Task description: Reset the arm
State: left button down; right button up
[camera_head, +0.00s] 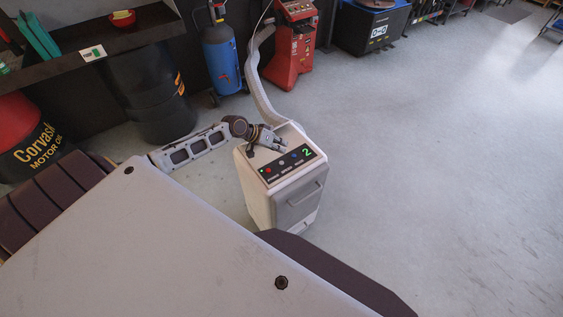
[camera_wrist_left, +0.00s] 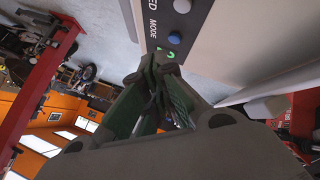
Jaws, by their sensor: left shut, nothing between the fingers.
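A white control box (camera_head: 285,205) stands on the floor in the middle of the head view. Its sloped dark panel (camera_head: 282,173) carries a red, a white and a blue button (camera_head: 294,159) and a lit green digit 2 (camera_head: 307,152). My left arm comes in from the left. My left gripper (camera_head: 279,143) is shut and empty, over the box top just behind the panel. In the left wrist view its fingertips (camera_wrist_left: 160,65) are together close to the green digit and the blue button (camera_wrist_left: 174,38); contact cannot be told. My right gripper is out of view.
Behind the box stand a red machine (camera_head: 293,50), a blue cylinder (camera_head: 222,58) and a black drum (camera_head: 155,95). A shelf (camera_head: 110,40) is at upper left. The floor to the right is open.

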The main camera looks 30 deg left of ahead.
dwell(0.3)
